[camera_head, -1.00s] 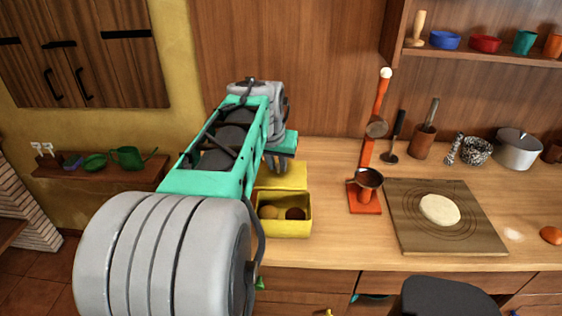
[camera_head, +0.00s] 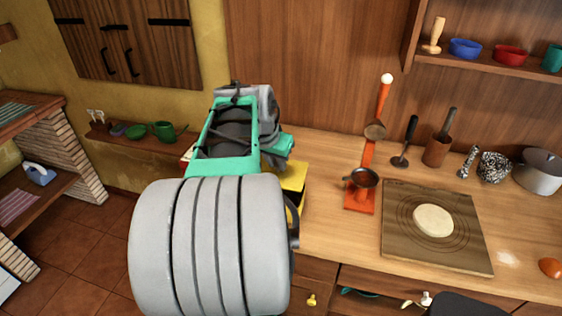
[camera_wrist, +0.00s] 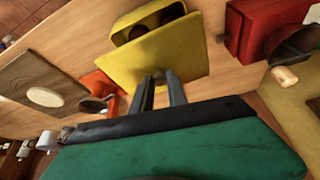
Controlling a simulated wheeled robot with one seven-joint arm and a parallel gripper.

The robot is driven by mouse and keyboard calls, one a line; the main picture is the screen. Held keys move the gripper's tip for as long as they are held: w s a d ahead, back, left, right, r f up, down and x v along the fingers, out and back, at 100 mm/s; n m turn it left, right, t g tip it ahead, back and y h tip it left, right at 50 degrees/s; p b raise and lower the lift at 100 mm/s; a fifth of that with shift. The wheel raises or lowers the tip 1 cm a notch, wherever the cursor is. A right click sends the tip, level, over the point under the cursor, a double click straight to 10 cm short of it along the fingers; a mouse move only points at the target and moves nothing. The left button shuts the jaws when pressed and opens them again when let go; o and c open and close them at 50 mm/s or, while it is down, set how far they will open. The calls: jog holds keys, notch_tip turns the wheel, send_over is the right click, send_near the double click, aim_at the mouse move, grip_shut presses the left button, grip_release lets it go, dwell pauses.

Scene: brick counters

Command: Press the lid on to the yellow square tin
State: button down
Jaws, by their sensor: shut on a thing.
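The flat yellow lid (camera_wrist: 140,62) is held between the two fingers of my gripper (camera_wrist: 160,84) in the wrist view. The yellow square tin (camera_wrist: 125,22) is just beyond the lid, open on the side I see, with dark round things inside. The lid overlaps part of the tin; I cannot tell whether they touch. In the head view the lid (camera_head: 292,176) shows as a yellow patch beside my arm. My arm hides most of the tin and my fingertips there.
An orange-red stand with a small pan (camera_head: 362,178) is right of the tin. A wooden board (camera_head: 455,255) with dough (camera_head: 433,220) lies further right. A red box (camera_wrist: 262,22) is on the tin's other side. Bare counter (camera_head: 335,235) lies in front of the stand.

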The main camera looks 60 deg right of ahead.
notch_tip(320, 180, down, 6)
jog(key=b, duration=0.5)
jog(key=shift+f, duration=0.25)
jog(key=shift+d+f+b, duration=0.1)
jog(key=shift+f+b, duration=0.05)
jog(key=shift+b, duration=0.4)
dwell(0.9)
jog(key=c, duration=0.7)
grip_release()
jog(key=shift+c, duration=0.2)
jog(key=shift+r+p, duration=2.45)
jog(key=shift+r, duration=1.1)
jog(key=shift+c, duration=0.3)
